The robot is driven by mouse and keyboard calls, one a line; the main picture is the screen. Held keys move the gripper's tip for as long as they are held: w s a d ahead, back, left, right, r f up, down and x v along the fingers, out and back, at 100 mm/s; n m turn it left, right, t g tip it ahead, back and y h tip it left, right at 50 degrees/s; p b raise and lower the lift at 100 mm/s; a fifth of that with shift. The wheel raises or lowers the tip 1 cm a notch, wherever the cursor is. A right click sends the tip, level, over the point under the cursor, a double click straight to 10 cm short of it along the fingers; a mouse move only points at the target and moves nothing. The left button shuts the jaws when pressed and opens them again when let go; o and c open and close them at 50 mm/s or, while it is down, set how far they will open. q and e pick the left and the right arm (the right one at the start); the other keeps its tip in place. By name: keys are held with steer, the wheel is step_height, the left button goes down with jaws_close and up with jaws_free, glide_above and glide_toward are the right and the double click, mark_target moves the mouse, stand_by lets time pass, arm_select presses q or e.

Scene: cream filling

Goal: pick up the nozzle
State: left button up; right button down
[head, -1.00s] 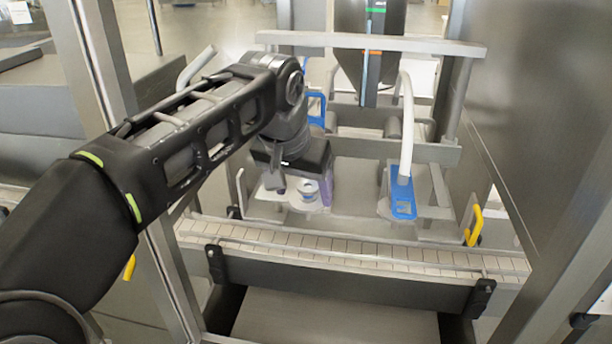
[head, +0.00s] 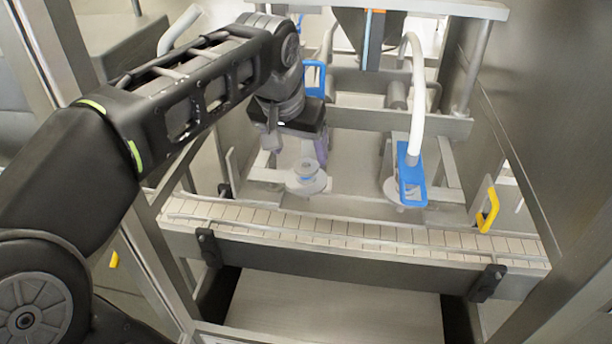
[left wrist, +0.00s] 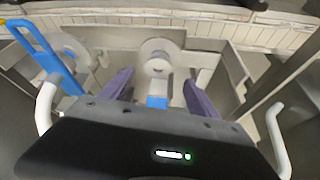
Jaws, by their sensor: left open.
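A pale round flanged piece with a small raised ring (head: 307,178), seemingly the nozzle, sits behind the conveyor in the head view. In the left wrist view it is the pale disc (left wrist: 158,58) ahead of my gripper, with a small blue part (left wrist: 157,102) near its base. My left gripper (head: 318,150) is open just behind and above it. Its two purple fingers (left wrist: 160,88) stand apart either side of the blue part and hold nothing visible. The dark gripper body hides what lies beneath it. My right gripper is not in view.
A blue handle (head: 412,173) with a white hose (head: 415,85) stands to the right. Another blue frame (head: 314,78) is behind my gripper. A slatted conveyor (head: 340,228) runs across the front. Metal posts and a panel (head: 560,120) bound the sides.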

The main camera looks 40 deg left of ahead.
mark_target(306, 166)
arm_select(q)
steer(key=shift+p+x, duration=0.7)
steer(key=shift+x, duration=1.95)
steer(key=shift+d, duration=0.1)
jaws_close()
